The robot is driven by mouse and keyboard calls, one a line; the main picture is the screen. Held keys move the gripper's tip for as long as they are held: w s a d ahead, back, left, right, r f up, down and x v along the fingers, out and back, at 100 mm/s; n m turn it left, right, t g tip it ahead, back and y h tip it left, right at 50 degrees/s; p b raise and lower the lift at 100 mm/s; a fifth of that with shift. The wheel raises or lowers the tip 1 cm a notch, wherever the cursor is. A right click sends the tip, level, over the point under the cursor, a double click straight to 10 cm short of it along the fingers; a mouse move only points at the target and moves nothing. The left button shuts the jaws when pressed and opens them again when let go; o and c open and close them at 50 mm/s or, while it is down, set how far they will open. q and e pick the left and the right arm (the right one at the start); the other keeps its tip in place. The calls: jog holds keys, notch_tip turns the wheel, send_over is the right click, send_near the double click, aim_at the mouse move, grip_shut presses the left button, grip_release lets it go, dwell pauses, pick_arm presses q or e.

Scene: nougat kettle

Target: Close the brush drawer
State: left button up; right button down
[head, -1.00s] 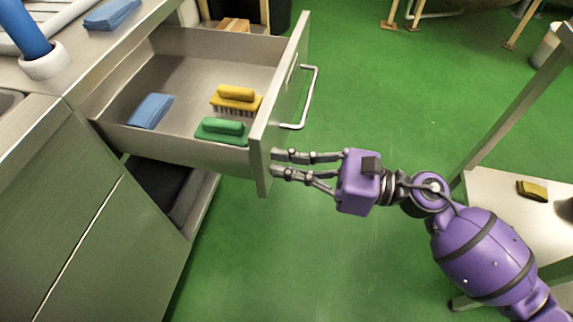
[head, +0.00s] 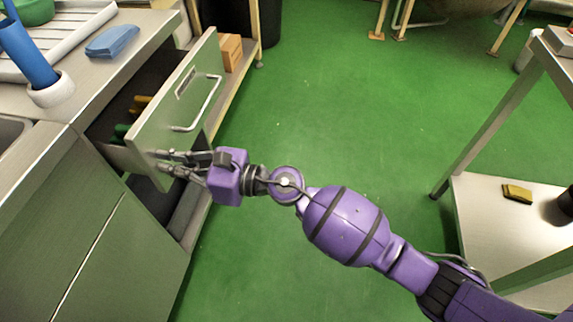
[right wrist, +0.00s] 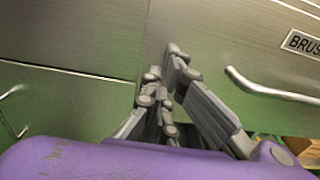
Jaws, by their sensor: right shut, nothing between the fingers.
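The brush drawer (head: 160,122) is partly open, with its steel front standing out from the cabinet. Its bar handle (head: 213,100) and label plate (head: 187,81) are on the front; the right wrist view shows the label (right wrist: 303,44) reading "BRUS". Part of a green brush (head: 121,130) and a yellow brush (head: 140,103) show inside; the rest is hidden behind the front. My right gripper (head: 160,160) is shut and empty, its fingertips at the lower near corner of the drawer front, left of the handle. In the right wrist view its fingers (right wrist: 165,68) point at the front. My left gripper is not in view.
An orange-brown box (head: 230,52) sits behind the drawer. A bench (head: 490,220) stands at right with a yellow sponge (head: 517,193). Green floor between is clear.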

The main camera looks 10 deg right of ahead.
aim_at(125, 155)
jog(key=x, duration=1)
jog(key=shift+r+b, duration=0.2)
jog(key=shift+b, duration=0.1)
jog(key=shift+w+a, duration=0.25)
jog(key=shift+a, duration=0.3)
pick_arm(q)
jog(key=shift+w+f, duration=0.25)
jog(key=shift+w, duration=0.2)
pick_arm(e)
jog(key=shift+r, duration=0.1)
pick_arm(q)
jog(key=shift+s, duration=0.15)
